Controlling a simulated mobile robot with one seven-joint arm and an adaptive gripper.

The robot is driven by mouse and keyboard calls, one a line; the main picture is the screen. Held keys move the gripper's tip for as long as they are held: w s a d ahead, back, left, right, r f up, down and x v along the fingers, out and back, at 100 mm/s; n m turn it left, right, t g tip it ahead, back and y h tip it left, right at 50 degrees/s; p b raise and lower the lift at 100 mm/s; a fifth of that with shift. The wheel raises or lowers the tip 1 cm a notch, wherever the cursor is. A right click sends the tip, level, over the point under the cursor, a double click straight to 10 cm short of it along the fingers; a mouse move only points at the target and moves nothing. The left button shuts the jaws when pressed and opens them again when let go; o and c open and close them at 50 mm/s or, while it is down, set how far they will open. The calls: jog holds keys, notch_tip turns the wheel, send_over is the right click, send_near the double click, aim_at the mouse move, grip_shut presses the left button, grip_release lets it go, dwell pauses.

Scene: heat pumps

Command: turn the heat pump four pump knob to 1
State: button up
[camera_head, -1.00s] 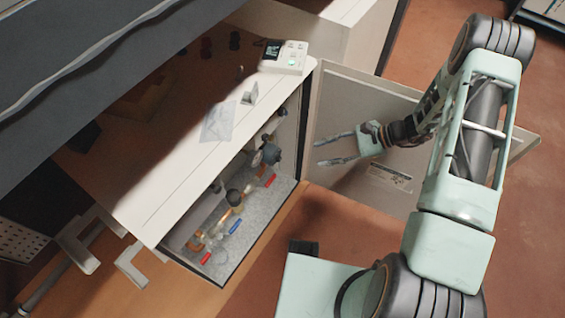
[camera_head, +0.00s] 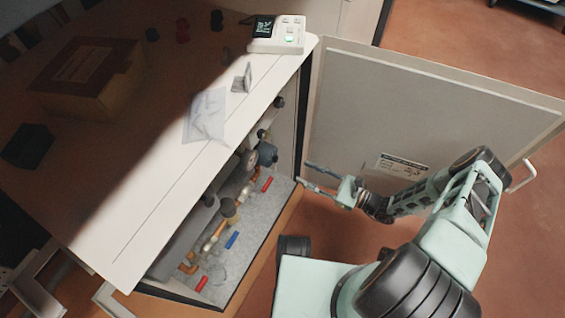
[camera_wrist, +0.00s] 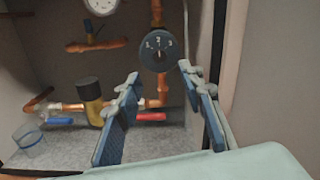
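The pump knob is a dark round dial with markings 1, 2 and 3 (camera_wrist: 157,52), on a copper pipe inside the open cabinet. In the wrist view it sits above and ahead of my gripper's fingers, with a gap between. In the head view the blue-grey pump (camera_head: 266,153) shows near the cabinet's right inner side. My gripper (camera_head: 307,174) is at the cabinet opening, right of the pump. Its two fingers are apart and nothing is between them; the wrist view shows them too (camera_wrist: 160,95). The exact setting of the dial is too small to tell.
The cabinet door (camera_head: 430,110) stands open behind my arm. Inside are a pressure gauge (camera_wrist: 101,5), a yellow-black fitting (camera_wrist: 90,100), a red handle (camera_wrist: 151,117), a blue handle (camera_wrist: 60,121) and a glass (camera_wrist: 28,139).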

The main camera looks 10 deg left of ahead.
aim_at(277, 160)
jog(key=b+x, duration=0.1)
jog(key=x, duration=0.8)
jog(key=shift+a+b, duration=0.2)
jog(key=shift+b, duration=0.1)
jog(key=shift+c, duration=0.2)
grip_shut()
